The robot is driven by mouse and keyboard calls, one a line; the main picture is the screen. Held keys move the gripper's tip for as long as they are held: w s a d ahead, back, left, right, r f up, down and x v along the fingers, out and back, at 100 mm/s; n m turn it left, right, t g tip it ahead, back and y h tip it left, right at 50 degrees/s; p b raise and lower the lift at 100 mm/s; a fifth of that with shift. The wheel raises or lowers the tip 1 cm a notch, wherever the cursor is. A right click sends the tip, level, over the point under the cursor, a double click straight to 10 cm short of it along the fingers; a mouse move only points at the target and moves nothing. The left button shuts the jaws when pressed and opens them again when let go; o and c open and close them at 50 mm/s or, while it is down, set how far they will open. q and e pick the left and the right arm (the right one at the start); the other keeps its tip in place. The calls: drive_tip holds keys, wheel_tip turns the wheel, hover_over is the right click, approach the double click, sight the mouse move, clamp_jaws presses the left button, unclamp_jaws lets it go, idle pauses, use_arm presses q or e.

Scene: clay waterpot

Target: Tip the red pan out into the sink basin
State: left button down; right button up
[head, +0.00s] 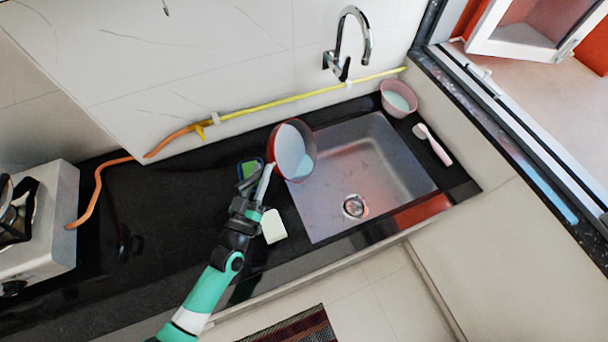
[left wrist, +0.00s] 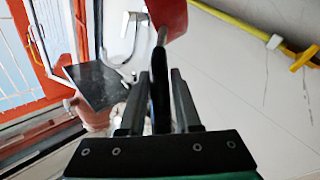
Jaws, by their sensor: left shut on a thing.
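The red pan (head: 305,148) is held up at the left edge of the sink basin (head: 395,165), tilted, with its pale inside facing the basin side. Its handle runs down to my left gripper (head: 250,202), which is shut on it. In the left wrist view the fingers (left wrist: 158,100) close around the dark handle, and part of the red pan (left wrist: 168,14) shows at the top. Whether anything is leaving the pan cannot be told. The basin floor looks bare around the drain (head: 354,206). My right gripper is not in view.
A pink bowl (head: 398,98) and a pink-handled brush (head: 432,144) are right of the basin. A faucet (head: 349,40) stands behind it. A green sponge (head: 249,169) and a pale block (head: 273,226) lie left of the basin. A stove (head: 40,225) stands far left.

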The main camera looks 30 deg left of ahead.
use_arm(q)
drive_tip(key=shift+w+d+r+m+p, duration=0.1)
drive_tip(key=shift+d+r+m+p, duration=0.35)
drive_tip(key=shift+p, duration=0.3)
drive_tip(key=shift+w+d+r+m+p, duration=0.1)
drive_tip(key=shift+d+r+m+p, duration=0.15)
drive_tip(key=shift+d+p, duration=0.2)
drive_tip(key=shift+f, duration=0.1)
drive_tip(key=shift+d, duration=0.1)
idle(0.5)
drive_tip(key=shift+w+d+r+m+h+p, duration=0.15)
drive_tip(key=shift+d+r+m+p, duration=0.1)
drive_tip(key=shift+d+m+p, duration=0.25)
drive_tip(key=shift+w+d+r+m+h+p, duration=0.1)
drive_tip(key=shift+d+r+m+h+p, duration=0.1)
drive_tip(key=shift+d+m+p, duration=0.25)
idle(0.6)
